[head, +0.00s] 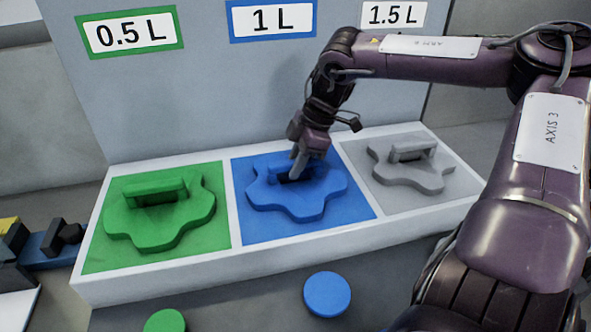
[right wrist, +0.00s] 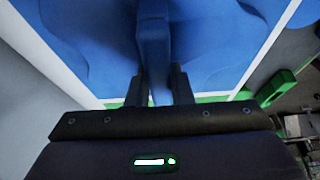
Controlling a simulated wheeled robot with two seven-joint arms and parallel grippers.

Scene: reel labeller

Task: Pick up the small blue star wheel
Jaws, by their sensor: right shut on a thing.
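The blue star wheel (head: 300,202) is a flat lobed plate with an upright handle. It lies on the blue middle field of the white tray (head: 155,286), below the "1 L" label. My right gripper (head: 297,172) reaches down onto it from above and is shut on its handle. In the right wrist view the two dark fingers stand on either side of the blue handle (right wrist: 154,45). The fingers partly hide the handle in the head view. I cannot tell any gap between wheel and tray. My left gripper is not in view.
A green star wheel (head: 160,224) lies in the left field and a grey one (head: 412,176) in the right field. A blue disc (head: 327,294) and a green disc (head: 165,321) are in front. A grey panel with labels (head: 200,95) stands close behind the tray.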

